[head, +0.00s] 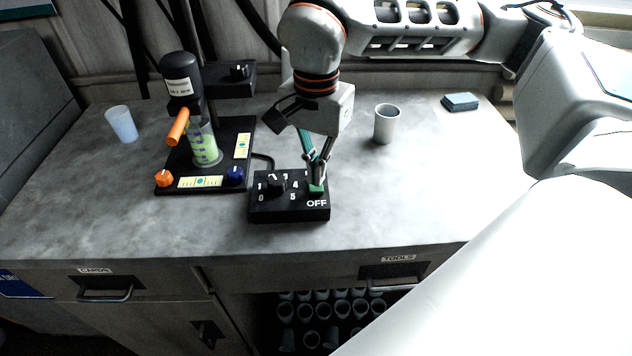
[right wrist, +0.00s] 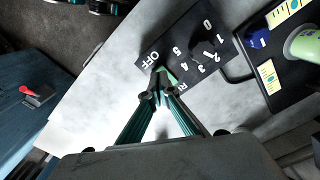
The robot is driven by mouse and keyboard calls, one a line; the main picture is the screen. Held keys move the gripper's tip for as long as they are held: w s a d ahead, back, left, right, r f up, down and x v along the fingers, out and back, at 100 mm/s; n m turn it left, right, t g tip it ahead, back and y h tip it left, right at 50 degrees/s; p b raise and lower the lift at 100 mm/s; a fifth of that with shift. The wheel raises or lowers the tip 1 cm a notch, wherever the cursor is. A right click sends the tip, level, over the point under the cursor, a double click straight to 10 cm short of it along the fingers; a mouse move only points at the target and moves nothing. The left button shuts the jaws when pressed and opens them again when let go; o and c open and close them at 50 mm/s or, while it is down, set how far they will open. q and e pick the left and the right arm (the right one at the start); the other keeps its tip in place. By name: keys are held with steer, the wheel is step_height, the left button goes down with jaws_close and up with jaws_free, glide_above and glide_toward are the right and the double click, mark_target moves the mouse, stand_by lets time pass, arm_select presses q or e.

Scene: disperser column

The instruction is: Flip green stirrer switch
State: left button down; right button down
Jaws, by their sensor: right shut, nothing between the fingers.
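The black control box (head: 290,207) sits on the grey bench, with a numbered dial (head: 276,184) on its left part and the word OFF at its front right corner. The green switch (head: 316,188) is at the right of the box, above OFF. My right gripper (head: 317,181) points down with its shut fingertips at the green switch; I cannot tell if they press on it. In the right wrist view the shut fingertips (right wrist: 158,92) cover part of the green switch (right wrist: 170,77) beside OFF. My left gripper is not in view.
The disperser stand (head: 246,128), with a cylinder of green liquid (head: 205,148), an orange knob and a blue knob, stands left of the box. A white cup (head: 122,124), a grey cup (head: 386,124) and a dark block (head: 460,102) are on the bench.

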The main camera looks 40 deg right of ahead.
mark_target(316, 188)
steer(key=shift+f+b, duration=0.5)
steer(key=shift+f, duration=0.7)
stand_by(1.1)
steer(key=shift+r, duration=0.1)
steer(key=shift+r+p, duration=1.5)
steer(key=shift+r, duration=0.3)
steer(key=shift+r+p, duration=1.4)
steer(key=shift+r, duration=0.25)
